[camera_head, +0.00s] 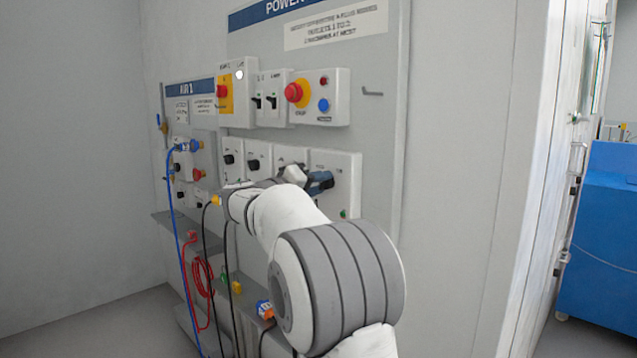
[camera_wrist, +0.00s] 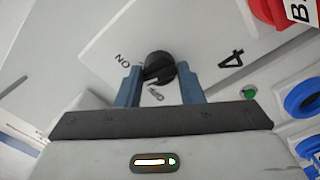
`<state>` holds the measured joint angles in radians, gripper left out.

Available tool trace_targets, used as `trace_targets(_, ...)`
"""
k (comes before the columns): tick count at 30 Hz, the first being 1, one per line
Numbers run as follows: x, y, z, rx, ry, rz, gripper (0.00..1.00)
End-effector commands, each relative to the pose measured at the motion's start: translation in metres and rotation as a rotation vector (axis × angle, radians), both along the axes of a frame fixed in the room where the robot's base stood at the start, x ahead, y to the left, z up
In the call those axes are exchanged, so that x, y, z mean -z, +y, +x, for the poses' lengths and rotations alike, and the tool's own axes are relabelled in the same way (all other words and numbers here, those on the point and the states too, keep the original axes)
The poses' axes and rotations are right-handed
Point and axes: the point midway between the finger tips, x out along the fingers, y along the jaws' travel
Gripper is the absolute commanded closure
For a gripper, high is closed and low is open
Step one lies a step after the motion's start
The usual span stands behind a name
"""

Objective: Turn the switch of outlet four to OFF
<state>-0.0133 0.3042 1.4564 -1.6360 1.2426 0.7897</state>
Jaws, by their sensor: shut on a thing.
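The switch of outlet four is a round black knob (camera_wrist: 159,66) on a light grey plate marked "4", seen in the wrist view. An "ON" label is at its left, and a partly hidden label, seemingly "OFF", is just below it. My gripper (camera_wrist: 160,84) has its two blue fingers on either side of the knob and is shut on it. Which label the knob points to is unclear. In the head view my gripper (camera_head: 319,182) is at the rightmost outlet box (camera_head: 345,165) of the lower row; the knob is hidden there behind my gripper.
A small green light (camera_wrist: 250,91) and blue-ringed sockets (camera_wrist: 303,98) lie right of the knob. Above the outlet row are a red stop button (camera_head: 293,92) and a blue button (camera_head: 323,105). Cables and a shelf (camera_head: 250,288) are below. The wall at right is clear.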

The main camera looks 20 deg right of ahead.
Motion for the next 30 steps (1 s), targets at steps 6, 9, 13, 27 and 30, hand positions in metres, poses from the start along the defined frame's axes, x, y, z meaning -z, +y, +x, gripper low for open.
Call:
trace_targets(6,-0.0019,0.0003,0.0007,-0.001,0.194,-0.070,0.89)
trace_targets(9,-0.0021,0.0002,0.0008,-0.001,0.283,-0.102,0.89)
trace_targets(13,-0.0021,0.0002,0.0008,-0.001,0.400,-0.145,0.89)
trace_targets(27,-0.0023,0.0000,0.0006,-0.001,0.787,-0.285,0.89)
trace_targets(30,-0.0019,0.0000,0.0006,-0.001,0.848,-0.308,0.89)
